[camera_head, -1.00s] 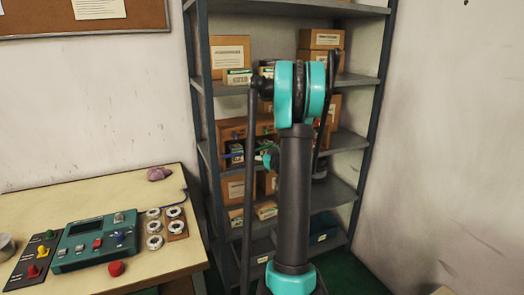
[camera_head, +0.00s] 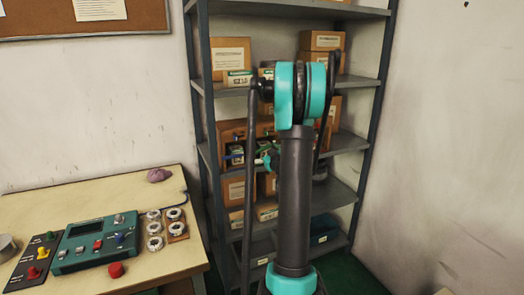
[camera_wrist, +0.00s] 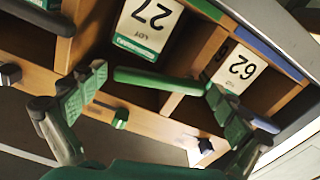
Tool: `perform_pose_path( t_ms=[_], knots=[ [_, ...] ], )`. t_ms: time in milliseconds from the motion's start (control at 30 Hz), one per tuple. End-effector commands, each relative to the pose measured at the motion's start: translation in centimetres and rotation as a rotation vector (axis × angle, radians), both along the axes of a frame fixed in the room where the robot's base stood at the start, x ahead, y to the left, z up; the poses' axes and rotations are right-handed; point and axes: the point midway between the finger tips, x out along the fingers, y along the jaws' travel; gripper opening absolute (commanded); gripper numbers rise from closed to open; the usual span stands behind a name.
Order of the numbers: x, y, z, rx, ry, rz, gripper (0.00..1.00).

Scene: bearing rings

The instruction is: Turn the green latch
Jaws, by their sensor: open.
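The green latch (camera_wrist: 160,81) is a long green bar in the wrist view, lying across the front of the wooden box (camera_wrist: 148,121) with numbered compartments. My gripper (camera_wrist: 160,97) is open, with one green-padded finger near each end of the bar. The right fingertip overlaps the bar's right end in the picture; I cannot tell if it touches. In the head view my gripper (camera_head: 268,158) is small, in front of the shelf's middle level, and my arm hides part of the box.
Small knobs, one green-marked (camera_wrist: 121,117) and one dark (camera_wrist: 206,146), sit on the box's front edge. Cartons (camera_head: 231,57) fill the rack (camera_head: 346,140). A table (camera_head: 100,200) with a control panel (camera_head: 93,242) stands at left.

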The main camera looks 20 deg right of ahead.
Motion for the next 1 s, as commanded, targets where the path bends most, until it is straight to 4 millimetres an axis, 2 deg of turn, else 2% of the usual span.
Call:
perform_pose_path(
  t_ms=[167, 400, 600, 800, 1000],
  knots=[
    [-1.9, -0.1, 0.0, 0.0, 0.0, -0.002, 1.0],
    [-6.9, -0.4, 0.0, 0.0, 0.0, -0.003, 1.0],
    [-10.2, -0.5, 0.0, 0.0, 0.0, -0.003, 1.0],
    [-11.7, -0.4, 0.0, 0.0, 0.0, -0.001, 1.0],
    [-11.9, -0.4, 0.0, 0.0, 0.0, 0.0, 1.0]
  ],
)
